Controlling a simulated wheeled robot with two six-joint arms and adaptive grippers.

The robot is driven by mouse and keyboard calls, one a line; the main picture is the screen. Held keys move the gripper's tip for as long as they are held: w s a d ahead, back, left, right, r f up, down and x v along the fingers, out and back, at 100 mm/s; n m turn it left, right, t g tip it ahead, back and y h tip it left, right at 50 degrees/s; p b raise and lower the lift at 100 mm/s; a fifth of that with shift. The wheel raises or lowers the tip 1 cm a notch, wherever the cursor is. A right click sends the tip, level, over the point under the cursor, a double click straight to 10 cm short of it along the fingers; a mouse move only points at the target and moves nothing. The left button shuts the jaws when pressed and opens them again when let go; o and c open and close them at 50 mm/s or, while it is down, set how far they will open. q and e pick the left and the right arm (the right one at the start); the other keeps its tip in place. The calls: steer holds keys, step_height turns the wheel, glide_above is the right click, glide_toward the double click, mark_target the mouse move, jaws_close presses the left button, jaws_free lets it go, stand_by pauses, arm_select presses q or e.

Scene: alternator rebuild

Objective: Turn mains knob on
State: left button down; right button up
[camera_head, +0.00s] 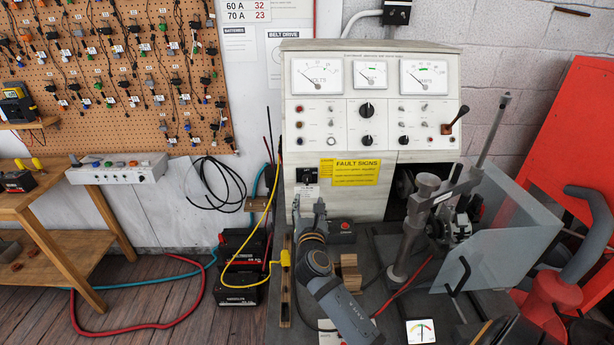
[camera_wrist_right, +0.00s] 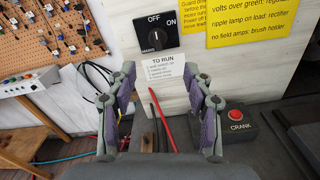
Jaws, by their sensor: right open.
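The black mains knob (camera_wrist_right: 153,36) is on the pale front panel, just ahead of my right gripper in the right wrist view. OFF is printed above it and ON to its upper right; which mark it points at is not clear. In the head view, the mains switch (camera_head: 307,175) shows small at the lower left of the test bench. My right gripper (camera_head: 308,210) is just below it. In the right wrist view, its fingers (camera_wrist_right: 165,82) are spread wide with nothing between them, below the knob and apart from it. My left gripper is not in view.
A CRANK box with a red button (camera_wrist_right: 236,116) sits right of the fingers. A TO RUN label (camera_wrist_right: 158,75) is below the knob. Red and black cables (camera_wrist_right: 163,120) rise between the fingers. A yellow cable (camera_head: 267,210) hangs left of the bench, near batteries (camera_head: 240,290).

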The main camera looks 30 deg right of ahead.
mark_target(307, 182)
steer(key=x, duration=0.4)
steer(key=r+p+x, duration=0.1)
steer(key=x, duration=0.1)
steer(key=shift+w+d, duration=0.15)
steer(key=shift+w, duration=0.1)
steer(key=shift+x, duration=0.85)
steer(key=shift+w+r, duration=0.15)
steer(key=shift+d, duration=0.1)
steer(key=shift+c, duration=0.9)
steer(key=c, duration=0.5)
jaws_close()
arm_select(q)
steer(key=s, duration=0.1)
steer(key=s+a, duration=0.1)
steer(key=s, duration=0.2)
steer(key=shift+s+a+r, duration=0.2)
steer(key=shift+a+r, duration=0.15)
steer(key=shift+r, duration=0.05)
